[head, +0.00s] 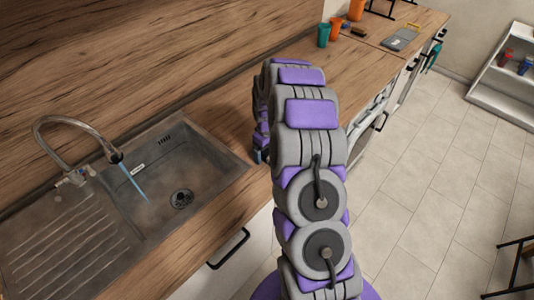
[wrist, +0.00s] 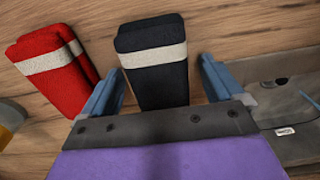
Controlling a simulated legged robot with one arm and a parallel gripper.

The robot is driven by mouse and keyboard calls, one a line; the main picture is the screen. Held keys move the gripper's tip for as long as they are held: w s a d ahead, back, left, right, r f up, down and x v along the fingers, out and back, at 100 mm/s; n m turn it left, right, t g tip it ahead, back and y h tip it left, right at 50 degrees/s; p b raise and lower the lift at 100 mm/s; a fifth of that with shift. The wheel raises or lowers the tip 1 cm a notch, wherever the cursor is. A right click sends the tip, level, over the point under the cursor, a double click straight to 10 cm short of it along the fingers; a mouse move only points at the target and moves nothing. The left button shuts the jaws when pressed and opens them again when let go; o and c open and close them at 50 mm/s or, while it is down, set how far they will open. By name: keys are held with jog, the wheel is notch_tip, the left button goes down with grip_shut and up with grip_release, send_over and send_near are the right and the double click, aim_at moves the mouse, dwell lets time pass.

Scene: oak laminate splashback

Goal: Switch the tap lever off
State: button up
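The tap (head: 72,130) is a curved metal spout at the left of the head view, over the drainboard side of the sink. A blue stream of water (head: 135,187) runs from its nozzle into the basin. The tap lever (head: 75,177) appears to be at the base of the spout, small, with its exact position unclear. My gripper (wrist: 162,72) is open, its two blue fingers apart with nothing held. In the head view my gripper (head: 260,156) is mostly hidden behind my arm, at the right end of the sink, well away from the tap.
The dark sink (head: 200,150) also shows at the right of the wrist view (wrist: 285,105). A black item (wrist: 150,62) and a red item (wrist: 50,58), each white-banded, are by the wood wall beyond my fingers. Cups (head: 323,36) stand farther along the counter. The floor (head: 430,150) at right is clear.

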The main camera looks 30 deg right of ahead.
aim_at(267, 150)
jog(key=shift+d, duration=0.1)
jog(key=c, duration=1.1)
jog(key=shift+o, duration=0.2)
jog(key=shift+r, duration=0.55)
notch_tip(267, 150, up, 3)
jog(key=shift+f+p, duration=0.1)
jog(key=shift+p, duration=0.35)
jog(key=s+a, duration=0.2)
jog(key=s, duration=0.2)
jog(key=s+a+p, duration=0.1)
jog(key=s+a, duration=0.2)
jog(key=s, duration=0.2)
jog(key=s+a+r, duration=0.1)
jog(key=s+a, duration=0.1)
jog(key=s, duration=0.3)
jog(key=shift+s+a+p, duration=0.1)
jog(key=shift+a+p, duration=0.15)
jog(key=shift+p, duration=0.05)
